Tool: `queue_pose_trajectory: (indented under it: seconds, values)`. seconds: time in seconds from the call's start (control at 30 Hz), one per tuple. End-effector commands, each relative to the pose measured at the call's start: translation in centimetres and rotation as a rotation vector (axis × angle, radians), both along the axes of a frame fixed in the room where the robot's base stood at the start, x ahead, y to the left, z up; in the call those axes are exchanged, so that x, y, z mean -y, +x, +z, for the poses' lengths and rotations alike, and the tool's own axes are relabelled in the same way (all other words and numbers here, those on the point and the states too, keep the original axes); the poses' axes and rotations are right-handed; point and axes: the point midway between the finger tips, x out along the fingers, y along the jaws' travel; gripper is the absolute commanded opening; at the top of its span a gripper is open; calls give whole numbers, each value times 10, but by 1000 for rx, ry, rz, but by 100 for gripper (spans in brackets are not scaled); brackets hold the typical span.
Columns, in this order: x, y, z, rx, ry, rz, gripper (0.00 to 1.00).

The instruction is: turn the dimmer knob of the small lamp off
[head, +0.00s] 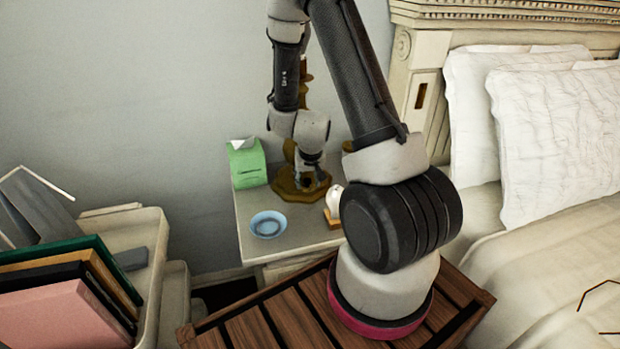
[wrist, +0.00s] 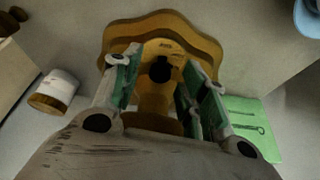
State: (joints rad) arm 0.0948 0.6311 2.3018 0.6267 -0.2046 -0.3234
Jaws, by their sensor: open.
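The small lamp has a golden-brown base with a scalloped edge (head: 283,191) and stands on the nightstand (head: 248,228), largely hidden behind my arm in the head view. In the wrist view the lamp base (wrist: 150,25) lies straight ahead. A dark round knob (wrist: 160,69) shows on it between my fingers. My gripper (head: 313,184) points down over the lamp base. In the wrist view my gripper (wrist: 166,62) is open, one finger on each side of the knob. I cannot tell whether a finger touches it.
A green tissue box (head: 248,165) stands left of the lamp and a blue bowl (head: 268,224) sits in front. A small white object on a wooden base (head: 333,212) stands right of the lamp. A bed (head: 560,220) is on the right, books (head: 60,310) at left.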

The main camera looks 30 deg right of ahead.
Motion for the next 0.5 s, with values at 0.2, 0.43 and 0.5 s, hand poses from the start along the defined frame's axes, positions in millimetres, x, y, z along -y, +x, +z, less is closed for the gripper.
queue_pose_trajectory:
  seconds: [0.2,0.43,0.5]
  values:
    - [0,0,0,0,0,0,14]
    - [0,0,0,0,0,1,0]
    - [0,-1,0,-1,1,4,0]
